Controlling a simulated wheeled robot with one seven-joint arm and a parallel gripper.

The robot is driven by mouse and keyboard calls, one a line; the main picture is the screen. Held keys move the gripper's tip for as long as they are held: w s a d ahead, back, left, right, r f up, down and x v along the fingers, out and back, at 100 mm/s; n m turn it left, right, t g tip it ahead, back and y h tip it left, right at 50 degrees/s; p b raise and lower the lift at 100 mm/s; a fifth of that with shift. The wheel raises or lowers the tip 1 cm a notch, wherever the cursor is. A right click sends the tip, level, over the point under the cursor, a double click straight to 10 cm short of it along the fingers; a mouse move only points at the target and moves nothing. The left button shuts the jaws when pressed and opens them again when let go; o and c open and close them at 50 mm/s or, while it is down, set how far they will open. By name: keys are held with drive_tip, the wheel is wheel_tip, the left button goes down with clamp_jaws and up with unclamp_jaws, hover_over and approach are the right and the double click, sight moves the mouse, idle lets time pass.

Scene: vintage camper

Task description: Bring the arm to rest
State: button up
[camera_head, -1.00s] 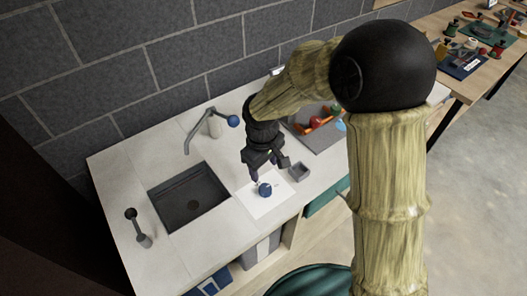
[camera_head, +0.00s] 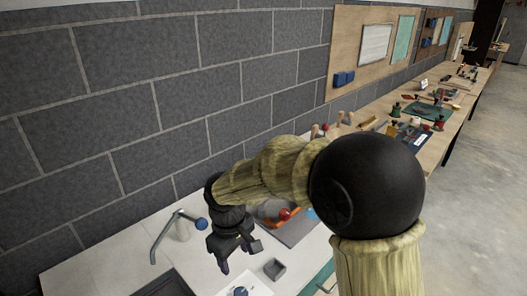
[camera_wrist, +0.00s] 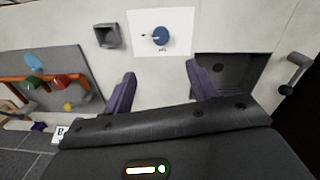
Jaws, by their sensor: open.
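My gripper (camera_head: 241,258) hangs over the white counter from my bent arm, its fingers apart. In the wrist view its two purple fingers (camera_wrist: 160,78) show with nothing between them. A round blue object (camera_wrist: 160,36) sits on a white sheet (camera_wrist: 180,17) beyond the fingertips, apart from them. In the head view the blue object (camera_head: 240,292) is at the bottom edge, just below the gripper.
A small grey open box (camera_head: 275,268) stands beside the sheet. The faucet (camera_head: 165,235) and sink (camera_head: 163,284) are at left. A grey tray (camera_wrist: 48,72) holds red, green and orange items. A block wall (camera_head: 150,110) rises behind the counter. A cluttered workbench (camera_head: 430,155) extends at right.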

drive_tip(key=s+d+m, duration=0.2)
drive_tip(key=d+m, duration=0.2)
drive_tip(key=d, duration=0.4)
drive_tip(key=s+d+f+m+t, duration=0.1)
drive_tip(key=d+m, duration=0.3)
drive_tip(key=d, duration=0.5)
drive_tip(key=s+d+f+m+t, duration=0.1)
drive_tip(key=s+d+m, duration=0.2)
drive_tip(key=d, duration=0.6)
drive_tip(key=shift+s+m, duration=0.25)
drive_tip(key=shift+m, duration=0.25)
drive_tip(key=c, duration=0.5)
drive_tip(key=shift+w+a, duration=0.15)
